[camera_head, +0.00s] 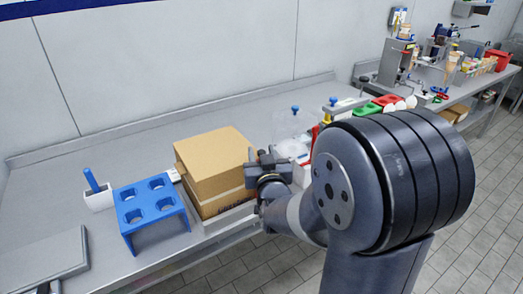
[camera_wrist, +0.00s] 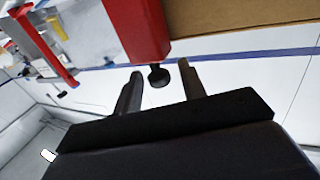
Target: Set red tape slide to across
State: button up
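A red block-like part (camera_wrist: 138,28), which looks like the red tape slide, shows at the top of the wrist view. A short dark knob (camera_wrist: 158,77) sticks out from its end. My gripper (camera_wrist: 160,69) is open, its two fingers apart on either side of the knob. I see a gap on both sides, so no grip shows. In the head view my gripper (camera_head: 268,165) is beside the right side of a cardboard box (camera_head: 213,160). The red part at the gripper is hidden or too small to tell there.
The box stands on a grey bench (camera_head: 110,140). A blue rack with holes (camera_head: 150,200) and a white holder with a blue handle (camera_head: 98,198) are to its left. Clear bags (camera_head: 292,135) and a red-and-green rack (camera_head: 385,102) are behind my arm. A second red bar (camera_wrist: 45,45) shows left in the wrist view.

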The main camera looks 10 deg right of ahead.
jog(key=shift+w, duration=0.35)
grip_shut()
dwell(0.4)
